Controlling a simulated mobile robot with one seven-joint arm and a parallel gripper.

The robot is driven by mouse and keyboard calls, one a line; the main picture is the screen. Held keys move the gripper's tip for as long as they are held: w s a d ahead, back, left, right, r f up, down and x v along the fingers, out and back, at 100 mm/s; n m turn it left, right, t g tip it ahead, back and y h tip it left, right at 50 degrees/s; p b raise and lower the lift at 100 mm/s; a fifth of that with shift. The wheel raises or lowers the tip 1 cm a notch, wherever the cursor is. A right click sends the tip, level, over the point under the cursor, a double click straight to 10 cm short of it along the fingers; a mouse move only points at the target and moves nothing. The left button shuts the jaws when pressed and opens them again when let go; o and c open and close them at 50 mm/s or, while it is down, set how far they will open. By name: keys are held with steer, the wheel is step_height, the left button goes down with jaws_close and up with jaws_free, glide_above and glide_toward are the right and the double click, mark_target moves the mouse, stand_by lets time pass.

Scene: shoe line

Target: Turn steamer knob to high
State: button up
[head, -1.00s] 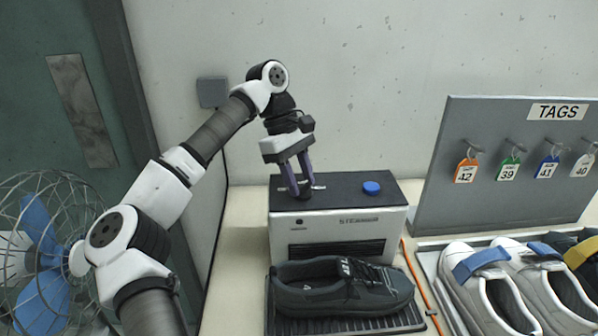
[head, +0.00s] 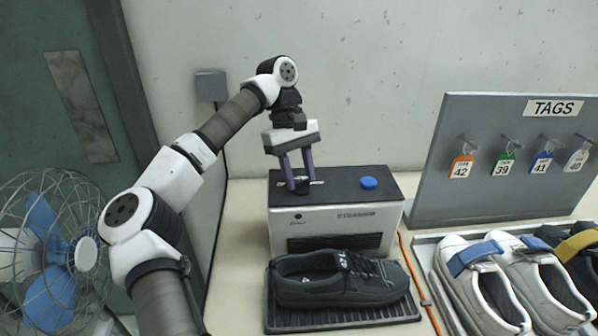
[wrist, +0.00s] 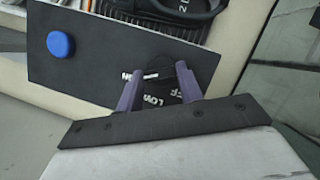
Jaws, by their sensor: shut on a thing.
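The steamer (head: 335,222) is a white box with a dark top, standing against the back wall. Its black knob (head: 301,185) is on the left part of the top, and a blue button (head: 368,183) is to the right. My gripper (head: 297,186) points down at the knob with its purple fingers shut on it. In the wrist view the fingers are either side of the dark knob (wrist: 158,68), which is partly hidden. White letters reading "LOW" and part of "OFF" show beside it there. Which mark the knob points to I cannot tell.
A dark shoe (head: 340,278) sits on a black ribbed tray (head: 345,318) in front of the steamer. A grey TAGS board (head: 430,180) with hanging tags stands at right, with several shoes below. A caged fan (head: 55,245) is at left.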

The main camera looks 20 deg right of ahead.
steer(key=o, duration=1)
steer(key=shift+p+v, duration=1.8)
steer(key=shift+v, duration=5.1)
steer(key=shift+f, duration=0.1)
